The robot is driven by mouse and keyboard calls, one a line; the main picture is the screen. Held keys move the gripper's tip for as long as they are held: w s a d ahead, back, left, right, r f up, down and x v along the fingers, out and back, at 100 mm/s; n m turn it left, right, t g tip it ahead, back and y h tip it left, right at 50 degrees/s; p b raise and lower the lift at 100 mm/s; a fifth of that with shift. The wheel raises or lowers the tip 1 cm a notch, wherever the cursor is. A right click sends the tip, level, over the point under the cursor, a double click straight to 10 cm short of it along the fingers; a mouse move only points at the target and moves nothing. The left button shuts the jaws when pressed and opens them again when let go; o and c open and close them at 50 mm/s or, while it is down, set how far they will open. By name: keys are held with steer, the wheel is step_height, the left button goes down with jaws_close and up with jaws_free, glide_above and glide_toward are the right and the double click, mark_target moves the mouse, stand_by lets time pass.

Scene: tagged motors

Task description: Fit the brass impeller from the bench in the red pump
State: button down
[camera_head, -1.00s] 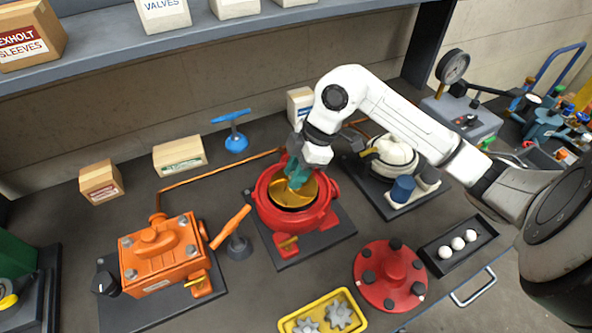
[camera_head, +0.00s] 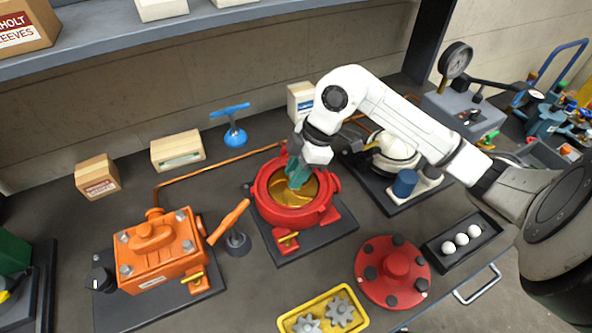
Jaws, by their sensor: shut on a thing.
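The red pump (camera_head: 296,212) stands open on a dark base plate in the middle of the bench. The brass impeller (camera_head: 287,191) is inside its round bowl and looks lower than the rim. My gripper (camera_head: 296,184) reaches down into the bowl from above, its teal fingers shut on the impeller near its middle. The fingertips and the impeller's underside are hidden, so I cannot tell whether it rests on the bowl's floor. The pump's red round cover (camera_head: 394,272) lies on the bench to the front right.
An orange pump (camera_head: 158,250) and an orange-handled lever (camera_head: 236,236) stand to the left. A yellow tray (camera_head: 322,312) with grey gears lies in front. A black tray (camera_head: 463,242) with white balls and a white pump (camera_head: 394,160) are to the right.

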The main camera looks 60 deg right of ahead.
steer(key=shift+f+b, duration=1.4)
steer(key=shift+f, duration=0.2)
steer(key=c, duration=0.8)
jaws_free()
steer(key=shift+r+p, duration=2.2)
steer(key=shift+r, duration=0.85)
steer(key=b+v, duration=0.2)
steer(key=v, duration=0.8)
steer(key=shift+s+d+r, duration=0.1)
steer(key=shift+s+r, duration=0.05)
steer(key=shift+r, duration=0.15)
